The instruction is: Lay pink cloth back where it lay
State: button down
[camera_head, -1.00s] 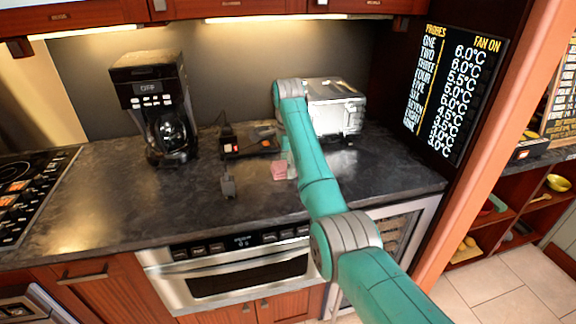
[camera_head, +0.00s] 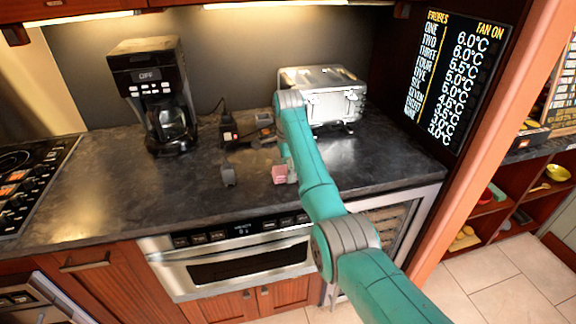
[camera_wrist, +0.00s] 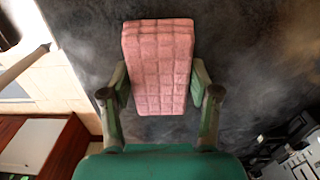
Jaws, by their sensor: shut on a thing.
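The pink cloth (camera_wrist: 158,62) is a folded, quilted-looking block. In the wrist view it sits between the two fingers of my gripper (camera_wrist: 160,92), which are shut on its sides. In the head view the cloth (camera_head: 280,174) shows as a small pink patch at the end of my arm, at the dark countertop (camera_head: 110,205). My gripper is mostly hidden there behind my arm. I cannot tell whether the cloth touches the counter or is just above it.
Behind are a black coffee maker (camera_head: 155,95), a dark device with a red switch (camera_head: 232,133) and a silver toaster (camera_head: 335,105). The microwave drawer (camera_head: 245,262) is shut below the counter. The front-left counter is clear.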

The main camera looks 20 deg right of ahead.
jog(key=shift+f, duration=0.1)
jog(key=shift+c, duration=1)
grip_release()
